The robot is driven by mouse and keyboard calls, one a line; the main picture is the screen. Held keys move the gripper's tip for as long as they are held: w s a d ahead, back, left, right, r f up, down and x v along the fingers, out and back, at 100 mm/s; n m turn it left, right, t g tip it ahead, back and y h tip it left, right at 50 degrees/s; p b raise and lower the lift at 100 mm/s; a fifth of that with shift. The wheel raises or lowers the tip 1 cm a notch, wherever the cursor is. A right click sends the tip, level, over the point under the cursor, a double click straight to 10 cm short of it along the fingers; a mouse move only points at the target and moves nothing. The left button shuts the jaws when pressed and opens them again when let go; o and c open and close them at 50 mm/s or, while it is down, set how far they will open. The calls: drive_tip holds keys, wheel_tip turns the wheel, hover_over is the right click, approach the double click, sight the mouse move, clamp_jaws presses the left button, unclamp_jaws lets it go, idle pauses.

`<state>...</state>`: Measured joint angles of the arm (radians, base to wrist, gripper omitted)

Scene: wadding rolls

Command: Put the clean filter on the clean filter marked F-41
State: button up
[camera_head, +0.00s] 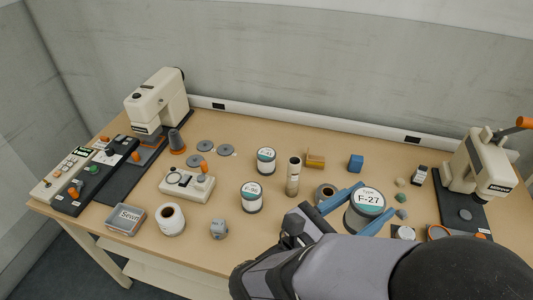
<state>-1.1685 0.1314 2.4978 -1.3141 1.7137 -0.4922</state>
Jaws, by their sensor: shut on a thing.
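My gripper (378,198) has two blue fingers, one on each side of a grey canister (367,203) with a white top label reading "Type F-27". It is shut on this canister, whose lower part is partly hidden by the fingers and my arm. Two smaller canisters with white labelled tops stand to the left: one at the back (266,168) and one nearer the front (250,204).
A tall beige cylinder (292,180) and a dark-centred roll (325,192) stand just left of the gripper. A press (480,165) stands at the right, another machine (157,100) at the back left. A white roll (170,221) and a labelled box (125,219) are at the front left.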

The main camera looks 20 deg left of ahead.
drive_tip(key=w+a+f+n+t+y+b, duration=0.2)
drive_tip(key=w+a+f, duration=0.1)
drive_tip(key=w+a, duration=0.45)
drive_tip(key=n+t+y+b, duration=0.2)
drive_tip(key=n+y+b, duration=0.4)
drive_tip(key=y, duration=0.4)
hover_over(266, 153)
drive_tip(key=shift+f+p, duration=0.65)
drive_tip(key=shift+f, duration=5.4)
drive_tip(key=shift+f, duration=0.15)
drive_tip(key=o, duration=1.1)
drive_tip(key=shift+o, duration=0.2)
